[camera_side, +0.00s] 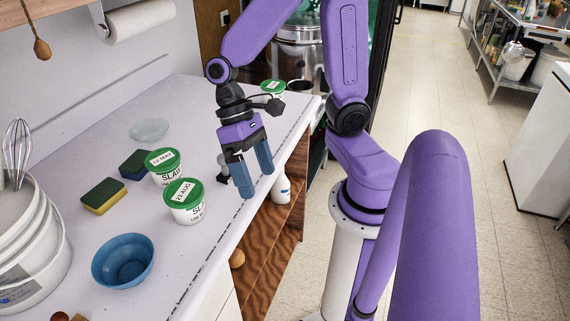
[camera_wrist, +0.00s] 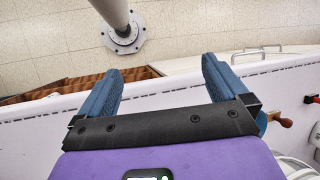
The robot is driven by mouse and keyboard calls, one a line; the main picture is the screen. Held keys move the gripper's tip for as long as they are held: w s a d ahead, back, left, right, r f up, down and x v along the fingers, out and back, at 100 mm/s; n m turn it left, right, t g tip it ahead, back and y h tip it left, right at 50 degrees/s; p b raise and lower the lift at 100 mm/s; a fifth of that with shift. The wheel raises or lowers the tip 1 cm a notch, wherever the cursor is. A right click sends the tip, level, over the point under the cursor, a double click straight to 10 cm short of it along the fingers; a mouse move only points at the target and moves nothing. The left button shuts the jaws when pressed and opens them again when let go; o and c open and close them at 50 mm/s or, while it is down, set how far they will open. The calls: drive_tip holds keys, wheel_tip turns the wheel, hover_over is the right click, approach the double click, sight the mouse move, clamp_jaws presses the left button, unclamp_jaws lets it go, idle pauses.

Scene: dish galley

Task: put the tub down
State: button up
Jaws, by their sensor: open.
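Three white tubs with green lids stand on the white counter in the side view. The front tub (camera_side: 184,206) has a lid label that reads 21 AUG. A second tub (camera_side: 166,166) stands just behind it, and a third tub (camera_side: 273,88) stands at the far end, partly hidden by my arm. My gripper (camera_side: 255,180) is open and empty, pointing down near the counter's right edge, to the right of the front two tubs. In the wrist view my two blue fingers (camera_wrist: 162,75) are spread apart with nothing between them, and no tub shows there.
A blue bowl (camera_side: 123,260), two sponges (camera_side: 104,195) (camera_side: 135,165) and a clear dish (camera_side: 149,130) sit on the counter. White buckets with a whisk (camera_side: 17,150) stand at the left. A white bottle (camera_side: 281,189) is on the shelf below the counter edge.

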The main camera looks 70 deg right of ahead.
drive_tip(key=s+d+r+n+t+h, duration=0.1)
drive_tip(key=s+n+t, duration=0.3)
drive_tip(key=n, duration=0.7)
drive_tip(key=shift+s+d+r+n+t+h, duration=0.2)
drive_tip(key=shift+s+r+n+t+h, duration=0.15)
drive_tip(key=shift+s+r+h, duration=0.3)
drive_tip(key=shift+s+f, duration=0.1)
idle(0.9)
